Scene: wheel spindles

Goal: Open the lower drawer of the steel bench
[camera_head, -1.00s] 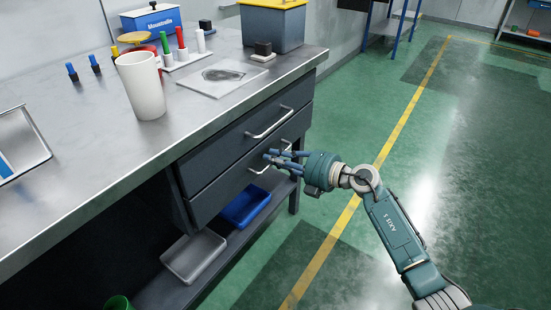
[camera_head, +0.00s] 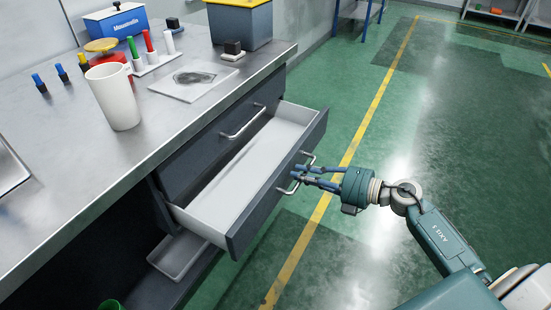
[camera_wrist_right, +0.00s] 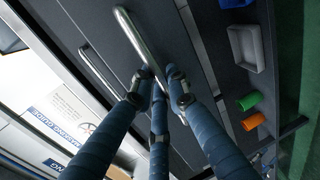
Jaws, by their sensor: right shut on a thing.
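The lower drawer (camera_head: 250,190) of the steel bench stands well out from the bench front in the head view. Its pale inside shows and looks empty. My right gripper (camera_head: 296,177) is shut on the lower drawer's handle (camera_head: 307,160), a curved metal bar on the dark front panel. The right wrist view shows the fingers around the same handle (camera_wrist_right: 138,38). The upper drawer (camera_head: 207,152) is shut, with its own handle (camera_head: 243,122) free. My left gripper is not in view.
The steel bench top (camera_head: 60,190) holds a white cup (camera_head: 113,97), markers in a rack and a grey bin (camera_head: 240,22). A grey tray (camera_head: 178,255) lies on the shelf below. Green floor with yellow lines is clear to the right.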

